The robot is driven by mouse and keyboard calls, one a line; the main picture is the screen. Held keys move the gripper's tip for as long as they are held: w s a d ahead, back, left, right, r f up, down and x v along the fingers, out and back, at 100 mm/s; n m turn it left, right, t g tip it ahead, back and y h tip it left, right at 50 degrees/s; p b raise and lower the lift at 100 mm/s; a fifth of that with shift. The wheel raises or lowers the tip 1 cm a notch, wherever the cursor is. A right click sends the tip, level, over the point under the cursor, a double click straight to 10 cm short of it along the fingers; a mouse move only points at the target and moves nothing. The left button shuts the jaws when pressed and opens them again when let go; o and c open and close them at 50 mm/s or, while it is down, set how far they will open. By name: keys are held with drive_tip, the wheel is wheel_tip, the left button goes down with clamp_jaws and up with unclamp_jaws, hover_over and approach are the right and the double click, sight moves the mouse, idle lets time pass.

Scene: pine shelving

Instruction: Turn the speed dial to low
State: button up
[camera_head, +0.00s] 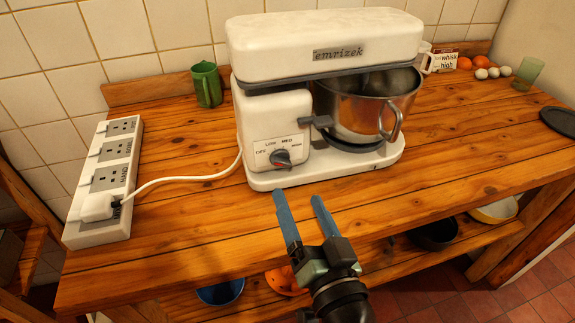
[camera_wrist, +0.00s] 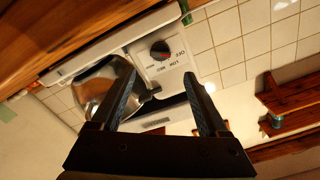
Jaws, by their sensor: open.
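The speed dial (camera_head: 281,158) is a dark round knob with a red mark on the front of the white stand mixer (camera_head: 325,30). Its plate carries the labels off, low, med and high. I cannot tell for sure which label it points to. The dial also shows in the wrist view (camera_wrist: 160,49), with the plate upside down. My gripper (camera_head: 298,196) is open and empty, its two blue fingers pointing at the mixer. It is in front of and below the dial, apart from it. In the wrist view the dial lies beyond the fingertips (camera_wrist: 159,80), between them.
A steel bowl (camera_head: 362,115) sits under the mixer head. A white power strip (camera_head: 107,175) with a plugged-in cable (camera_head: 190,178) lies to the left. A green mug (camera_head: 207,85) stands behind. The front worktop is clear.

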sight(284, 164)
drive_tip(key=x, duration=0.8)
drive_tip(key=shift+p, duration=0.3)
drive_tip(key=shift+s, duration=0.1)
clamp_jaws()
